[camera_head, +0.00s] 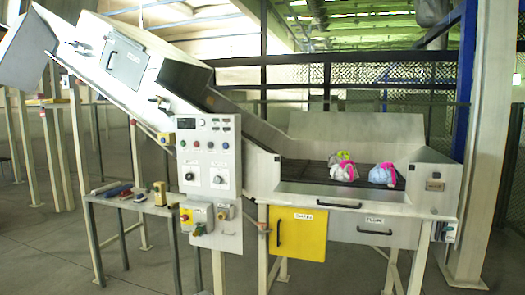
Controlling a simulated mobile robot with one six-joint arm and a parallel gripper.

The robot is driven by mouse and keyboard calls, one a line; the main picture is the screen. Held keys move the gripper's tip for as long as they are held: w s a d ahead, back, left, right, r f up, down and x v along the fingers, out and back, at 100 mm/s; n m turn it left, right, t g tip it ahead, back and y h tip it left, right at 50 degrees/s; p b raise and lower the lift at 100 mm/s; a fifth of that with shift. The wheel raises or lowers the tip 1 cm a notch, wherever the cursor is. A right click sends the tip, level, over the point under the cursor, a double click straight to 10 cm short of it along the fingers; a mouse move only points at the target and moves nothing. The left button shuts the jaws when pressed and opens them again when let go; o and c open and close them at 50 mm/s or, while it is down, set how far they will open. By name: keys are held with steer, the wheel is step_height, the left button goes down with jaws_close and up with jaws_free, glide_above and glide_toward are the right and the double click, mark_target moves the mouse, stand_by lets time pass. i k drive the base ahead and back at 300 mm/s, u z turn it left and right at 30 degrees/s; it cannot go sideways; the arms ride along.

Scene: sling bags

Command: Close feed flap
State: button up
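A large grey sloped machine has an open feed tray (310,172) at its lower right end. Several colored bundles, one grey and pink (343,168) and one light blue and pink (383,174), lie on its dark bed. A pale panel (355,130) stands up along the back of the tray. A grey front panel (375,232) with a dark handle hangs below the tray's front edge. I cannot tell from the small labels which panel is the feed flap. My gripper is not in view.
A yellow door (297,234) with a handle sits below the tray. A control panel (208,165) with knobs and buttons is left of it. A side table (135,200) holds small tools. A post (490,140) stands close at right. The floor (335,278) in front looks clear.

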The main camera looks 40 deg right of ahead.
mark_target(361, 196)
steer(key=z, duration=0.7)
steer(key=i, duration=1.3)
steer(key=z, duration=1.25)
steer(key=i, duration=0.5)
steer(key=z, duration=0.3)
steer(key=k, duration=0.8)
steer(key=z, duration=0.2)
steer(key=i, duration=0.85)
steer(key=u, duration=0.1)
